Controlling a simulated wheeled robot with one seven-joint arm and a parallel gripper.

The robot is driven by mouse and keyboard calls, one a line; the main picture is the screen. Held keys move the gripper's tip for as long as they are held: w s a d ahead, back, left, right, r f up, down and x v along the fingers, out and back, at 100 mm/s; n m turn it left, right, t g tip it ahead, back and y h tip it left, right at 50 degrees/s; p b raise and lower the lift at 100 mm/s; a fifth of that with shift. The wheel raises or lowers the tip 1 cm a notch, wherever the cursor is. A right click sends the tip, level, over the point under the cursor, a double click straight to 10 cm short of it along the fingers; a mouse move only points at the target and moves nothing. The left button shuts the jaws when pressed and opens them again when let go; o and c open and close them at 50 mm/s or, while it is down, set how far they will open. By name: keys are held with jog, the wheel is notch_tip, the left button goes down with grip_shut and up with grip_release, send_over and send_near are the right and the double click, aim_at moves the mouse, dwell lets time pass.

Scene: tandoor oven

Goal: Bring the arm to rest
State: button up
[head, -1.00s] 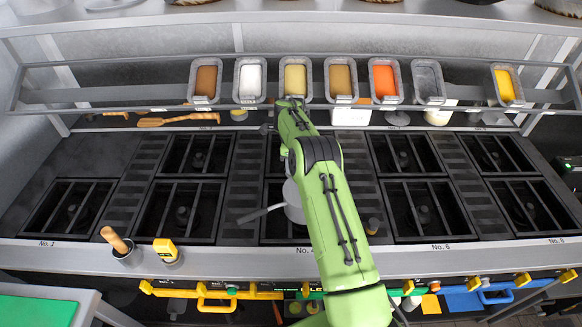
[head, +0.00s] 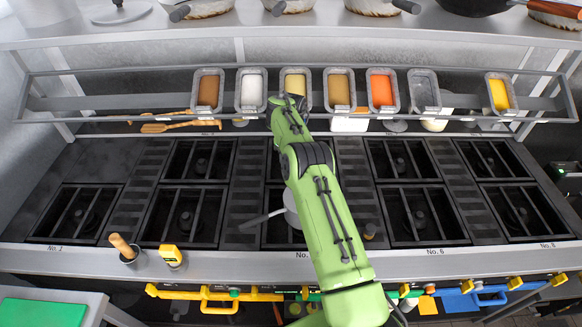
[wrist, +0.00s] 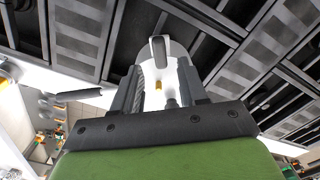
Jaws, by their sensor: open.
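My green arm (head: 325,215) reaches up from the bottom of the head view, over the middle of the stove, to the spice rack's front. Its far end lies in front of the yellow spice container in the picture. My gripper is hidden behind the arm there. In the wrist view, my gripper (wrist: 158,68) shows two dark fingers standing apart. A pale pan with a dark handle shows beyond them, and the gap looks empty. In the head view, the pan (head: 291,213) sits on the middle burners, partly hidden by my arm.
The spice rack (head: 150,94) holds several containers, including an orange one (head: 381,91). Black burner grates (head: 75,212) fill the stove on both sides. A cup with a wooden-handled tool (head: 121,245) and a yellow device (head: 171,255) stand at the front left. Pans line the top shelf (head: 225,27).

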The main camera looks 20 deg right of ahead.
notch_tip(320, 180, up, 2)
jog(key=shift+r, duration=0.15)
jog(key=shift+f, duration=0.2)
